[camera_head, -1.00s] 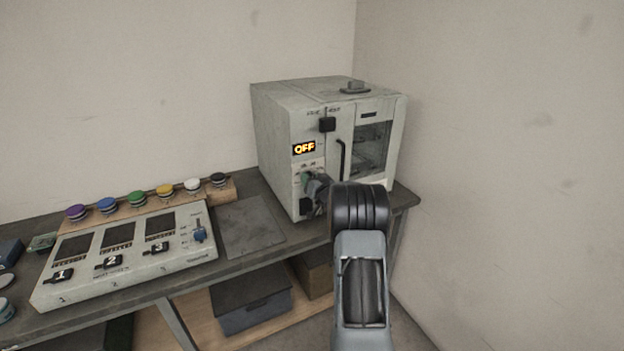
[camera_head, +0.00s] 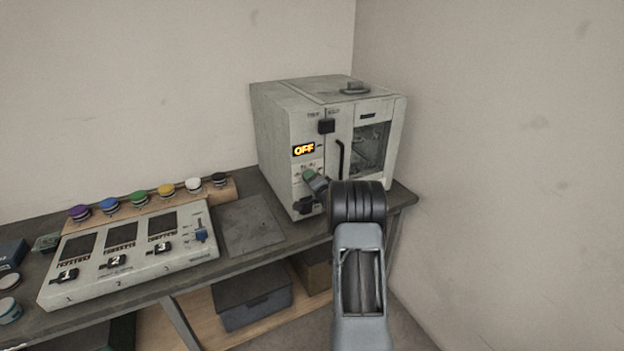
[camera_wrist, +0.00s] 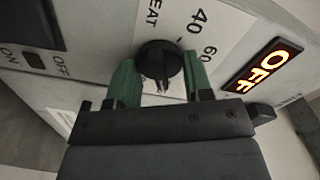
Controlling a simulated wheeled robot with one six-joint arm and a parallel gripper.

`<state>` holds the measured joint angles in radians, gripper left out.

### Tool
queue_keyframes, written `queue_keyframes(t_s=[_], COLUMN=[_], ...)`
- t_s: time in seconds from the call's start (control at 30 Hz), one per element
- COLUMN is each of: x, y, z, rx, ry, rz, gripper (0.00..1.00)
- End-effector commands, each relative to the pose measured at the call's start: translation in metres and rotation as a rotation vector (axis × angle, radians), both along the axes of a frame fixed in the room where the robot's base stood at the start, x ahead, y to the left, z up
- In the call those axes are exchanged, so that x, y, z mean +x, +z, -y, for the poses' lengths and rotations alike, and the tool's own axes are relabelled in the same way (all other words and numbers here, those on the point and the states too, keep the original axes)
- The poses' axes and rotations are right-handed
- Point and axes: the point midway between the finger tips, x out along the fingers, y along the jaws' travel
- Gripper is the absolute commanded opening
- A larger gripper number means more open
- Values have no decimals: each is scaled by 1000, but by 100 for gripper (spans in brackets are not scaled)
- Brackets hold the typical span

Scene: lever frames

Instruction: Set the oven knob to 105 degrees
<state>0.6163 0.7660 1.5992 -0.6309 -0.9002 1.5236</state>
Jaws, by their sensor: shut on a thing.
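The oven (camera_head: 283,115) is a worn white box at the back right of the bench, with a window door. Its lit display (camera_head: 304,149) reads OFF, and it also shows in the wrist view (camera_wrist: 263,65). The black round oven knob (camera_wrist: 159,60) sits on a white dial plate with the marks 40 and 60 and part of the word HEAT. My gripper (camera_wrist: 160,78) has green fingers on both sides of the knob and is shut on it. In the head view my gripper (camera_head: 315,182) is at the oven's front panel and hides the knob.
A black switch marked ON and OFF (camera_wrist: 35,25) is beside the dial. The oven's door handle (camera_head: 341,158) is close to the right of my gripper. A panel with three numbered switches (camera_head: 130,262) and several coloured round knobs (camera_head: 137,199) stand to the left. A grey plate (camera_head: 248,228) lies between.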

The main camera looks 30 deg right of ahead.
Motion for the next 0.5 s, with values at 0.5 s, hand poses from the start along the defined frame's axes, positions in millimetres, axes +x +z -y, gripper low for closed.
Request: queue_keyframes(t_s=[0.5], x=[0], y=[-1], z=[0], rx=[97], ry=[0], rz=[12], gripper=[23])
